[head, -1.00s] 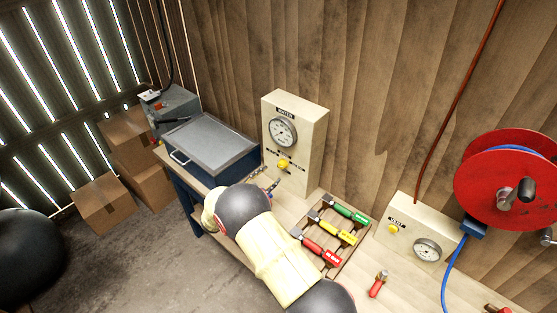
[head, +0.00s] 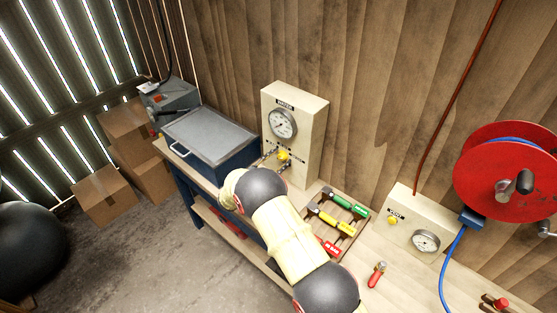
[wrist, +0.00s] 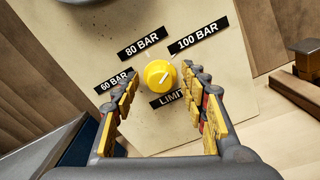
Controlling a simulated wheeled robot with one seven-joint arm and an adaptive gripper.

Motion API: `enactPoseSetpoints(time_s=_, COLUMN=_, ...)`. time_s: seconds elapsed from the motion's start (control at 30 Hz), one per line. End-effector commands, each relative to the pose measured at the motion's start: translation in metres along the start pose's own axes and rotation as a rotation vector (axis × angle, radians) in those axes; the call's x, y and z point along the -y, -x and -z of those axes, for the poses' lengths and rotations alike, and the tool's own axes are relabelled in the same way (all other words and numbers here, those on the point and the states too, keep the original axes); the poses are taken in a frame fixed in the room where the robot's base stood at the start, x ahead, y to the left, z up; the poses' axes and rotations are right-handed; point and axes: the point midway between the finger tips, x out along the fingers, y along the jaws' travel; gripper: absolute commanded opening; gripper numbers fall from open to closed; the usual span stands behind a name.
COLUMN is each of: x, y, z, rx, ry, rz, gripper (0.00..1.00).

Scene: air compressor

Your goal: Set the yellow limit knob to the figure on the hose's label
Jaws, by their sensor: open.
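The yellow limit knob (wrist: 159,74) sits on the cream panel (wrist: 215,65), under a gauge, and also shows in the head view (head: 283,156). Labels 60 BAR (wrist: 114,82), 80 BAR (wrist: 142,43) and 100 BAR (wrist: 197,36) surround it, with LIMIT below. Its white line slants toward the upper right, on the 100 BAR side. My gripper (wrist: 160,82) is open, its fingertips on either side of the knob; I cannot tell whether they touch it. The blue hose (head: 446,270) hangs from the red reel (head: 505,175); no figure on it is readable.
A rack (head: 337,225) of green, yellow and red-handled tools stands right of the panel. A blue metal box (head: 212,145) stands left of it. A second gauge box (head: 410,215) with a yellow knob is further right. A red-handled tool (head: 377,275) lies on the bench.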

Motion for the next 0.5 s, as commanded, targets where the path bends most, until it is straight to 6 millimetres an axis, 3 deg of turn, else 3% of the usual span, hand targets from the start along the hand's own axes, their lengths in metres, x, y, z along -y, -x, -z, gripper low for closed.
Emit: enactPoseSetpoints(time_s=0.5, x=0.0, y=0.0001, z=-0.0003, rx=0.0, ry=0.0, rz=0.001, gripper=0.17)
